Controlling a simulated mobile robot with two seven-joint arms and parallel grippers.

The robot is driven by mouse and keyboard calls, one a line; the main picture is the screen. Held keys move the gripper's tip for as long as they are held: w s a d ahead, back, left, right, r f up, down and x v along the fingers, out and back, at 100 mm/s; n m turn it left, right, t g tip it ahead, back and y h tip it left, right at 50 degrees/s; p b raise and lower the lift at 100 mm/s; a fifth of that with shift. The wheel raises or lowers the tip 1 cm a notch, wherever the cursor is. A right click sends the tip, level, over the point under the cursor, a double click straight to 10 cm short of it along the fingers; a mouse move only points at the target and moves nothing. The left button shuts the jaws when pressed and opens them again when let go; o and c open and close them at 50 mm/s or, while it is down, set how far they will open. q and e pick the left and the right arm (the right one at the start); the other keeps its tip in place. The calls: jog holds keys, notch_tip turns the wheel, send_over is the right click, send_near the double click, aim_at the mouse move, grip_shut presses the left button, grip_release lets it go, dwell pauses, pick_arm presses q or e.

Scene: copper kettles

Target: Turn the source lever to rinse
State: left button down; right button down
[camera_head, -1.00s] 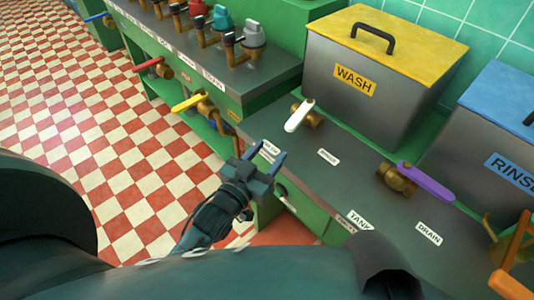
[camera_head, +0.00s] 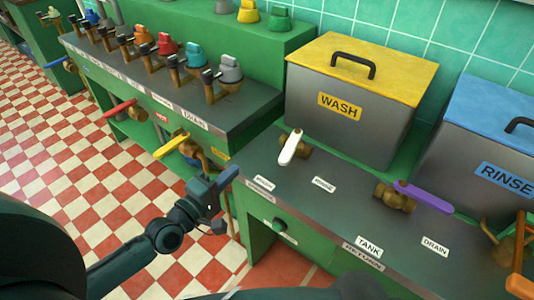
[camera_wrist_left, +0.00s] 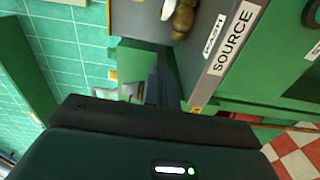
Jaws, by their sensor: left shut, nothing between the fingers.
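The source lever (camera_head: 290,149) is a white handle on a brass valve on the grey counter, in front of the WASH tank. It points toward the counter's front edge, on the side of the left small label (camera_head: 265,184); the RINSE label (camera_head: 324,184) lies to its right. In the left wrist view the lever's white end (camera_wrist_left: 168,8) shows at the top, near the WASH label (camera_wrist_left: 213,36) and the SOURCE label (camera_wrist_left: 236,38). My left gripper (camera_head: 229,178) is shut and empty, off the counter's front edge, left of the lever and apart from it. My right gripper is out of view.
The WASH tank (camera_head: 345,132) with a yellow lid stands behind the lever. A purple lever (camera_head: 424,196) and the RINSE tank (camera_head: 490,162) are to the right. A yellow lever (camera_head: 172,146) and a red lever (camera_head: 120,107) stick out at the left. The counter around the labels is clear.

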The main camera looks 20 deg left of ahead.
aim_at(291, 146)
pick_arm(q)
jog(key=x, duration=1)
jog(key=shift+r, duration=0.1)
jog(key=shift+d+p, duration=0.55)
jog(key=shift+d, duration=0.7)
jog(key=shift+s+d, duration=0.15)
jog(key=shift+d, duration=0.6)
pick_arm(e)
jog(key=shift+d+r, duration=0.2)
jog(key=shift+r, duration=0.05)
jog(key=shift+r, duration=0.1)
